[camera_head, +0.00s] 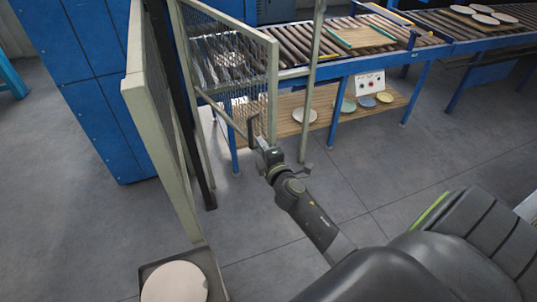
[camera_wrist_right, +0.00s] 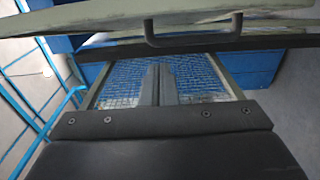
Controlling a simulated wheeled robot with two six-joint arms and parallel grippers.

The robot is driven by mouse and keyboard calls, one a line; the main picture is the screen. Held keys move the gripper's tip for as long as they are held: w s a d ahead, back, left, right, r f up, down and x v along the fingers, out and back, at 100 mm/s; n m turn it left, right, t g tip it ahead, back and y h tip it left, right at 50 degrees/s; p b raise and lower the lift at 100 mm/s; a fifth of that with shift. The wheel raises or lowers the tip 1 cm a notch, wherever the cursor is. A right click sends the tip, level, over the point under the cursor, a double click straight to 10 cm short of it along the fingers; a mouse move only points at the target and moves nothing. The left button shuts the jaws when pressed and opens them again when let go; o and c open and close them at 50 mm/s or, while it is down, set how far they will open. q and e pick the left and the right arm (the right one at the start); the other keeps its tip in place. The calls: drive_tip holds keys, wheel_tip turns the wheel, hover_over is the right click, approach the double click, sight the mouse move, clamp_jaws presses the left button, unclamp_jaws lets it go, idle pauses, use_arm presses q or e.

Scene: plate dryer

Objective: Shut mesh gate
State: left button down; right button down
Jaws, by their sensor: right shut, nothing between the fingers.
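The mesh gate (camera_head: 232,72) is a pale frame with wire mesh, standing at an angle in front of the roller conveyor. A gap shows between its free edge and the thin pale post (camera_head: 313,75) to its right. A dark handle (camera_head: 253,130) sits low on the gate's free edge. My right gripper (camera_head: 262,146) is shut and empty, close beside the handle; I cannot tell whether it touches. In the right wrist view, the shut fingers (camera_wrist_right: 158,85) point at the gate's mesh, and the dark handle (camera_wrist_right: 190,42) lies beyond their tips. My left gripper is out of view.
A pale fence panel (camera_head: 160,130) stands at left beside a blue cabinet (camera_head: 95,80). The roller conveyor (camera_head: 300,48) runs behind the gate, with plates on a wooden shelf (camera_head: 340,105) below. A plate (camera_head: 175,283) lies at bottom left. Grey floor is clear around my arm.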

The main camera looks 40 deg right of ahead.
sight(271, 135)
drive_tip(key=shift+w+d, duration=0.4)
drive_tip(key=shift+d, duration=0.35)
drive_tip(key=shift+w+d, duration=0.35)
drive_tip(key=shift+d, duration=0.4)
drive_tip(key=shift+w+d, duration=0.4)
drive_tip(key=shift+d, duration=0.35)
drive_tip(key=shift+f, duration=0.1)
